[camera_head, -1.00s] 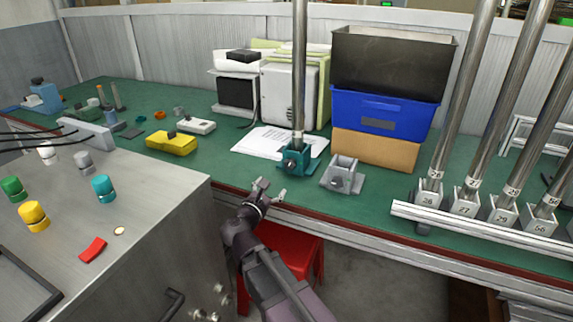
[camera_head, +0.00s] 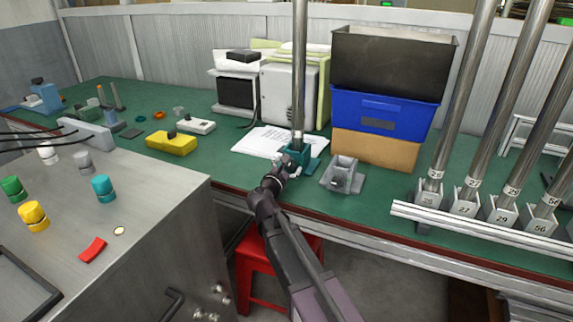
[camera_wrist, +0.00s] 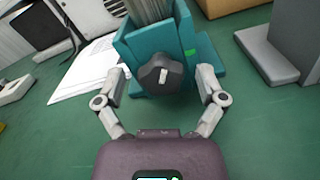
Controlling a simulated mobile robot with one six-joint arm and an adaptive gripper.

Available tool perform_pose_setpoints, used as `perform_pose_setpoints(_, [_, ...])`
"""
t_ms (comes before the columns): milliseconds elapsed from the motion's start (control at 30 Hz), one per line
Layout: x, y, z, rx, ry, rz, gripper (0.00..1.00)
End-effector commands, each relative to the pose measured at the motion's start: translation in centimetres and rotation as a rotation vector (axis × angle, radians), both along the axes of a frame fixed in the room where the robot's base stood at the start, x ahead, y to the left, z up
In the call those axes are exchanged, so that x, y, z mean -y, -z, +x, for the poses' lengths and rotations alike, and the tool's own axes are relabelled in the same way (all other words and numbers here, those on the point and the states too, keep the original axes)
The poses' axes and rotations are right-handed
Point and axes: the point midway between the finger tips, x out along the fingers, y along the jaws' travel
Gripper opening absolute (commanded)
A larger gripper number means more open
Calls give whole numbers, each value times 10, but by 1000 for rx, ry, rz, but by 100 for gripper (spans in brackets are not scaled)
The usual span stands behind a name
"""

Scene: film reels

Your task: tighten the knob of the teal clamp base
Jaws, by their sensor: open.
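The teal clamp base (camera_head: 312,162) stands on the green bench and holds an upright metal pole (camera_head: 299,75). The clamp base (camera_wrist: 183,27) fills the upper middle of the wrist view. Its dark knob (camera_wrist: 166,75), with a pale bar at its centre, faces my wrist camera. My gripper (camera_wrist: 163,85) is open, with one finger on each side of the knob and a visible gap to it on both sides. In the head view, my gripper (camera_head: 286,164) is right at the front of the base and hides the knob.
A grey clamp base (camera_head: 342,174) without a pole stands just right of the teal one. White papers (camera_head: 262,141) lie behind and left. Stacked bins (camera_head: 385,110) stand behind on the right. A red stool (camera_head: 262,270) is below the bench edge.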

Motion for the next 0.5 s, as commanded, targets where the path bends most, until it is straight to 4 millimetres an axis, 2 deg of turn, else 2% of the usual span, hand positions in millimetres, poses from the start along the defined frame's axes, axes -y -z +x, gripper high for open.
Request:
perform_pose_setpoints(133, [2,0,7,0,0,0,89])
perform_pose_setpoints(467, [3,0,8,0,-1,0,89])
perform_pose_setpoints(500, [3,0,8,0,-1,0,77])
